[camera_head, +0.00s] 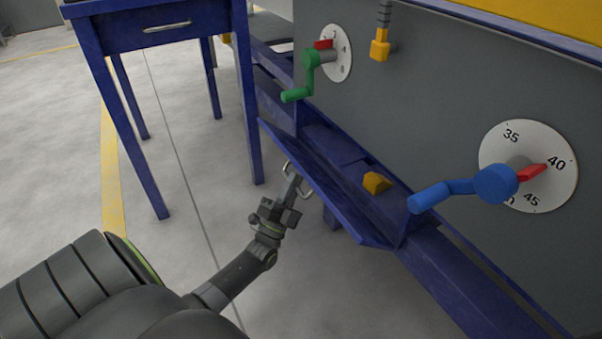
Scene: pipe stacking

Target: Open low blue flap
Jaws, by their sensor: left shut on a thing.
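The low blue flap (333,199) runs along the foot of the grey machine panel. It leans outward, and part of the blue space behind it shows. A pale metal handle (307,196) is on its outer face. My left gripper (288,187) is at this handle, on the floor side of the flap, and is shut on it. The fingers hide part of the handle. My right gripper is not in view.
A yellow piece (376,183) lies in the blue space behind the flap. A blue crank (470,187) and a green crank (303,75) stick out from the grey panel (415,95). A blue table (150,30) stands at the upper left. The floor left of the flap is clear.

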